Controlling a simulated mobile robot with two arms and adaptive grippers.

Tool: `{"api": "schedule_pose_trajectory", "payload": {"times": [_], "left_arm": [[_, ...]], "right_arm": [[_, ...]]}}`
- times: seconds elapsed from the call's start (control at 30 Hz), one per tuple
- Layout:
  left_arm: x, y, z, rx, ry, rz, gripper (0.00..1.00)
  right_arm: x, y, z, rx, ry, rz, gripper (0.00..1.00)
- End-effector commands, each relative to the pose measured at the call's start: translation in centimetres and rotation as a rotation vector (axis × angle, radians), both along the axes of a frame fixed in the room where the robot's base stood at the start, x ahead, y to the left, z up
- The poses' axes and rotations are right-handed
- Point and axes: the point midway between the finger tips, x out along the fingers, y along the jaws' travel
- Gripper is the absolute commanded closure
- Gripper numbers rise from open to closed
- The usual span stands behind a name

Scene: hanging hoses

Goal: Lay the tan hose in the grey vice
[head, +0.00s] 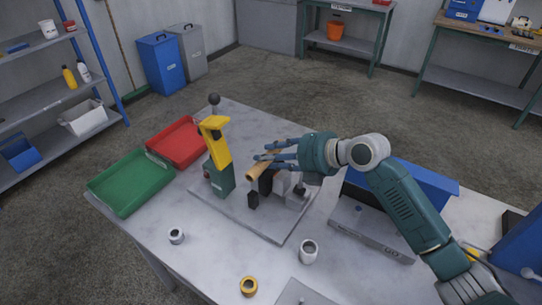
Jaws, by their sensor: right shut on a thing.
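My right gripper (268,153) comes in from the right and is shut on the tan hose (260,168). One end of the hose sticks out to the lower left of the fingers; the fingers partly hide the rest. The grey vice (298,197), with dark parts beside it, stands on a grey plate on the table, just below the hand. The hose shows over the vice's left part; I cannot tell whether they touch. My left gripper is not in view.
A green and yellow upright device (218,160) stands close left of the hose. Red (178,141) and green (131,182) trays lie further left. White (308,251), grey (176,236) and yellow (249,286) rings lie in front.

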Motion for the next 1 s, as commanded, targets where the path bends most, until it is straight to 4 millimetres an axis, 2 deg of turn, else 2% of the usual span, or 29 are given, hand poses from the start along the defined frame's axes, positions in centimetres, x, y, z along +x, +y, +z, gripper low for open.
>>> {"api": "schedule_pose_trajectory", "payload": {"times": [0.33, 1.0], "left_arm": [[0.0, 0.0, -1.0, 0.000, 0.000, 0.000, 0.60], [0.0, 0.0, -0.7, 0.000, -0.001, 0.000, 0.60]], "right_arm": [[0.0, 0.0, -1.0, 0.000, 0.000, 0.000, 0.93], [0.0, 0.0, 0.0, 0.000, 0.001, 0.000, 0.93]]}}
